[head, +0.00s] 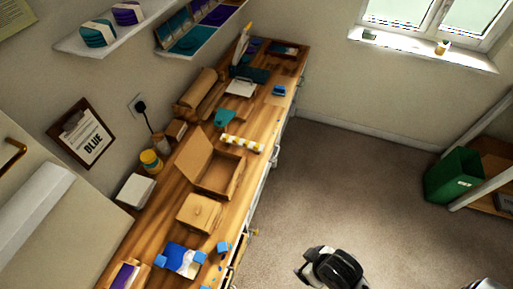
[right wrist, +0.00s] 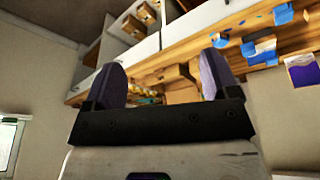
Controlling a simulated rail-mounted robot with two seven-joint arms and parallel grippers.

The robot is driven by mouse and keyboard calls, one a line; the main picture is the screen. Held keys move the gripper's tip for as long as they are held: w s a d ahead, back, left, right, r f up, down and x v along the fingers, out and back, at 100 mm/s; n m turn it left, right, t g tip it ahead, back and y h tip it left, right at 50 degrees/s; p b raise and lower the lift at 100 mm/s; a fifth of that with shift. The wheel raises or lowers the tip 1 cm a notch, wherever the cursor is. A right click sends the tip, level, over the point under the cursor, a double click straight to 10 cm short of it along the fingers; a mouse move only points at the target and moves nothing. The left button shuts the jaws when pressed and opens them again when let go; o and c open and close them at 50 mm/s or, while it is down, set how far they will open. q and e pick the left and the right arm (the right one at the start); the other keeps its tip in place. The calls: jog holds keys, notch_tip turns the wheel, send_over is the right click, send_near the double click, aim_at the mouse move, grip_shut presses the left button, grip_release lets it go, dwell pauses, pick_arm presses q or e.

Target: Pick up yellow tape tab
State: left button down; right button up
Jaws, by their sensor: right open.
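I cannot single out the yellow tape tab with certainty. A yellow-and-white striped strip (head: 242,143) lies on the wooden bench (head: 262,128), beside the open cardboard box. A tiny yellowish piece (head: 255,232) shows at the bench's front edge; it is too small to tell what it is. My right gripper (right wrist: 160,82) is open, with two purple-grey fingers apart and nothing seen between them. In the right wrist view the bench is beyond the fingers. A black and white part of my arm (head: 332,268) shows over the floor in the head view, away from the bench. My left gripper is not in view.
An open cardboard box (head: 220,172) and a closed one (head: 199,212) stand on the bench. Blue pieces (head: 222,247) lie near its front edge. A green bin (head: 452,176) stands right; the floor between is clear.

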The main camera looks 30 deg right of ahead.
jog(key=c, duration=0.5)
jog(key=shift+w, duration=0.1)
